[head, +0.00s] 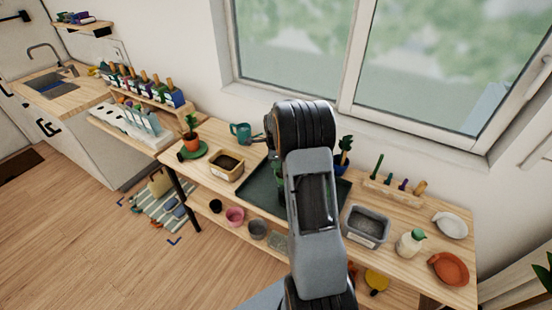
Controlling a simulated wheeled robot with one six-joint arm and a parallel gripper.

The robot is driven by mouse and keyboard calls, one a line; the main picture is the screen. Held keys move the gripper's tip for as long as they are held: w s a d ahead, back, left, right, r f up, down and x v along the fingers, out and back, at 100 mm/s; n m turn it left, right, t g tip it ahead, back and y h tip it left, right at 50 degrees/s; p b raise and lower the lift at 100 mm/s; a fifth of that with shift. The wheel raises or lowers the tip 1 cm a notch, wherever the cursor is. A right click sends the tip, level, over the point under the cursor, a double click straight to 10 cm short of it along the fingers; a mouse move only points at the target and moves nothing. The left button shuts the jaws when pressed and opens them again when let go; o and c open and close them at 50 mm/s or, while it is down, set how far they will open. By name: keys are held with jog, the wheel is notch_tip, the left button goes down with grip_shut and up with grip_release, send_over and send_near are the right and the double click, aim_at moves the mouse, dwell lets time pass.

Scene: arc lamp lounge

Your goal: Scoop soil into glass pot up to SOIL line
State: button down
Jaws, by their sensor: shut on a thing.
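My arm rises through the middle of the head view and covers the centre of the potting bench. My gripper is not visible; it is hidden behind the arm links. A wooden box (228,164) with dark, soil-like contents stands left of the dark green tray (262,196). A grey bin (366,227) with grey, grainy contents stands right of the tray. Something green (279,172) shows at the arm's left edge, over the tray; I cannot tell what it is. I cannot make out the glass pot, its SOIL line or a scoop.
A potted plant (191,138) on a green saucer and a teal watering can (241,132) stand at the left. A wooden tool rack (394,191), a white bottle (410,243) and an orange dish (448,268) are at the right. The window is behind the bench.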

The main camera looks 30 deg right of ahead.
jog(key=shift+f, duration=0.7)
jog(key=shift+s, duration=0.1)
jog(key=shift+s+d+r+t+y, duration=0.25)
jog(key=shift+s+t, duration=0.1)
jog(key=shift+t, duration=0.25)
jog(key=shift+s+d+r+t+y, duration=0.1)
jog(key=shift+s+r+t+y, duration=0.2)
jog(key=shift+t, duration=0.3)
jog(key=shift+s+d+r+t+y, duration=0.1)
jog(key=shift+s+d+t+y, duration=0.15)
jog(key=shift+s+t, duration=0.2)
jog(key=shift+s+d+t+y, duration=0.1)
jog(key=shift+s+t+y, duration=0.15)
jog(key=shift+t, duration=0.3)
jog(key=shift+b, duration=0.45)
jog(key=shift+s+d+f+t+y+b, duration=0.15)
jog(key=shift+s+t+b, duration=0.35)
jog(key=shift+b, duration=1.5)
jog(key=shift+s+d+t+y+b, duration=0.25)
jog(key=shift+t+b, duration=0.3)
jog(key=shift+b, duration=1.45)
jog(key=shift+s+d+f+t+y+b, duration=0.2)
jog(key=shift+s+t+b, duration=0.3)
jog(key=shift+b, duration=1.5)
jog(key=shift+w+a+r, duration=0.1)
jog(key=shift+r, duration=0.15)
